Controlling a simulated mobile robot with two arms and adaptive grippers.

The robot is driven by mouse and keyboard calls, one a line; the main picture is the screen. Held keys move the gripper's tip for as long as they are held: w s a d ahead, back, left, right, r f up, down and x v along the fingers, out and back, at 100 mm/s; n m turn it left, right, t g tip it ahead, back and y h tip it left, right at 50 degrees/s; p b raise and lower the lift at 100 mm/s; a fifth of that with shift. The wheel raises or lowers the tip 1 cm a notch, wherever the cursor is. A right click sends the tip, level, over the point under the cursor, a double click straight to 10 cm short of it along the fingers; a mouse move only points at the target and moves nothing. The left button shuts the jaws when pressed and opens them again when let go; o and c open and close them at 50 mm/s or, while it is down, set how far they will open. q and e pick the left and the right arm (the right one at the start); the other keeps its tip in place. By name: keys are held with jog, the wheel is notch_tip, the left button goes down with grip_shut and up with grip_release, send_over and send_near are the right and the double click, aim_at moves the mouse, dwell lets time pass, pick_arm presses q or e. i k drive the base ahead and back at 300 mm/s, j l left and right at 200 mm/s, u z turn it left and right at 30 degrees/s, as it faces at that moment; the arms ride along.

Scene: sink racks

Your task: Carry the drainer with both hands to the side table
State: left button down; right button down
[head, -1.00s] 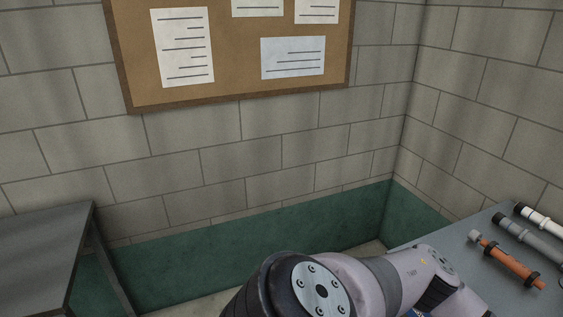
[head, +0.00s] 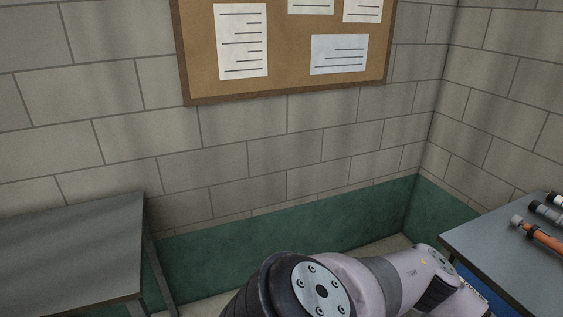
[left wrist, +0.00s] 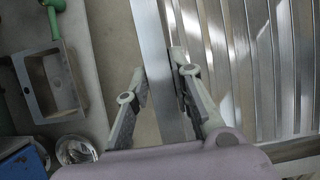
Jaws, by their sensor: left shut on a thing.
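In the left wrist view, the drainer (left wrist: 240,70) is a shiny metal piece with long parallel slats, filling the right part of the picture. My left gripper (left wrist: 158,82) has its two fingers on either side of the drainer's flat rim strip and is shut on it. The far parts of the drainer run out of the picture. The drainer and both grippers are out of the head view. A grey table (head: 70,250) stands at the left in the head view, its top bare where visible. My right gripper is not seen.
Another grey table (head: 490,250) at the right carries tube-like items, one an orange tool (head: 540,236). A corkboard (head: 285,90) hangs on the block wall. The left wrist view shows an open box-like thing (left wrist: 42,108) and a round metallic item (left wrist: 76,150) below.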

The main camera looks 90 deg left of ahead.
aim_at(52, 250)
jog(key=k+l, duration=0.15)
jog(key=k, duration=0.35)
jog(key=k+l, duration=0.15)
jog(key=k, duration=0.35)
jog(key=k+u, duration=0.2)
jog(key=u, duration=0.2)
jog(key=k+u, duration=0.15)
jog(key=u, duration=2.55)
